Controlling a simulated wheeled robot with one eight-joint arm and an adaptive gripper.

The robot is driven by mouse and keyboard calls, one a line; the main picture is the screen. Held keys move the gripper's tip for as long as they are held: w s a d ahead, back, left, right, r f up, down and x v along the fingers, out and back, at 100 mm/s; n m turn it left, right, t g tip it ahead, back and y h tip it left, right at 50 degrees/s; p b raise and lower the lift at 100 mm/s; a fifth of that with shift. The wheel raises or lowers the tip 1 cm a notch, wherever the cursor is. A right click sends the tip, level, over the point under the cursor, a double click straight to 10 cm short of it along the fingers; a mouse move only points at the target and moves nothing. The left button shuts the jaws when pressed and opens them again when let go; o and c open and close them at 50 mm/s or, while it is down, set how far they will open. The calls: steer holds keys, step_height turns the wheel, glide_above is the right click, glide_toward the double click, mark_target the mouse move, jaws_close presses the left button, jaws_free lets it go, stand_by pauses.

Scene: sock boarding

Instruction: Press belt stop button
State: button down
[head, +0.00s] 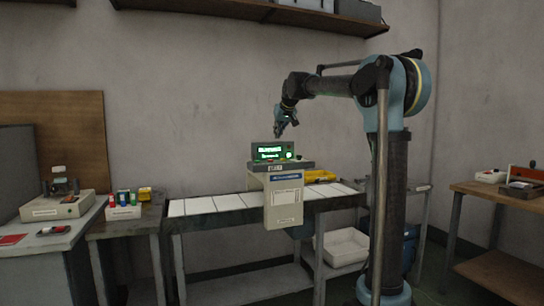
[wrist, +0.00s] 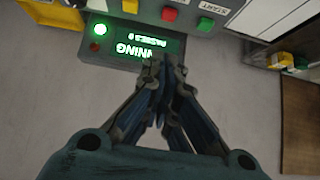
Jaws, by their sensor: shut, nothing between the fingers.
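A red button (wrist: 169,14) sits on the grey control panel near the top of the wrist view, next to a green button (wrist: 205,24) labelled START. The red button's own label is not readable. My gripper (wrist: 162,65) is shut and empty, its tips over the edge of the display (wrist: 135,47), apart from the red button in the picture. The display shows green text, partly hidden by the fingers. In the head view my gripper (head: 280,130) hangs above the control box (head: 258,151); the buttons are too small to tell there.
A green lamp (wrist: 99,29) is lit, and a dim red lamp (wrist: 94,46) is beside it. The belt (head: 205,205) runs under the console housing (head: 284,200). A side table with small coloured boxes (head: 123,212) stands left. A wall shelf (head: 240,9) hangs above.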

steer(key=shift+w+a+r, duration=0.15)
steer(key=shift+w+a, duration=0.15)
glide_above(271, 160)
steer(key=f, duration=0.7)
steer(key=shift+w+f, duration=0.1)
steer(key=shift+w, duration=0.3)
step_height(271, 160, down, 3)
steer(key=shift+d+f, duration=0.1)
steer(key=shift+f, duration=0.4)
